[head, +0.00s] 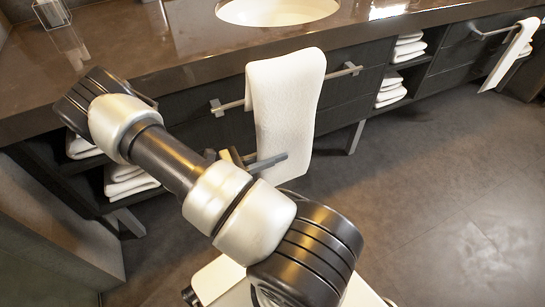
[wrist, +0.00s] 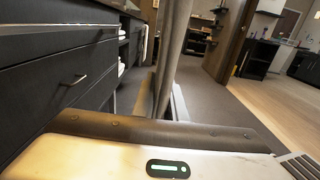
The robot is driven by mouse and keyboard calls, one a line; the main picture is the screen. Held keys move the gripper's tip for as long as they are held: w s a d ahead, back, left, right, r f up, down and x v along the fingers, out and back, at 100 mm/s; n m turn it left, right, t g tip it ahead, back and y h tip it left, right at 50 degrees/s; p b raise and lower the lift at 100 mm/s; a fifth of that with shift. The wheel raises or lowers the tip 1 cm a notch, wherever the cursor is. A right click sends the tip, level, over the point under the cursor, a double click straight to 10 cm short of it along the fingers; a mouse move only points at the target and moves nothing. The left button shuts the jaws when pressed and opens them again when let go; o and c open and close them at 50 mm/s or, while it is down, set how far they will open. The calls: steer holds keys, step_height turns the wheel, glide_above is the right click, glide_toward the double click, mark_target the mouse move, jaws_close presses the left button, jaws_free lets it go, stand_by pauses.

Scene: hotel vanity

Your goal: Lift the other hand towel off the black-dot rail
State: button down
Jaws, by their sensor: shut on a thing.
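A white hand towel (head: 285,105) hangs over a metal rail (head: 231,105) on the vanity front, in the middle of the head view. My gripper (head: 262,160) is shut on the lower left edge of this towel, below the rail. One finger lies across the towel's near face. In the wrist view the towel (wrist: 172,60) stands edge-on and shaded above the gripper body. Another white towel (head: 508,56) hangs on a second rail (head: 477,33) at the far right. I cannot make out a black dot on either rail.
The brown countertop (head: 150,40) with an oval basin (head: 277,10) overhangs the rail. Folded towels (head: 390,88) fill open shelves on both sides. A glass holder (head: 52,13) stands at the back left. The floor (head: 420,180) in front is clear.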

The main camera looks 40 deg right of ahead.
mark_target(275, 128)
step_height(275, 128, up, 11)
steer(key=p, duration=0.4)
steer(key=s+a+p, duration=0.1)
steer(key=s, duration=0.6)
steer(key=shift+s+a+p, duration=0.3)
steer(key=shift+s+a, duration=0.1)
stand_by(0.7)
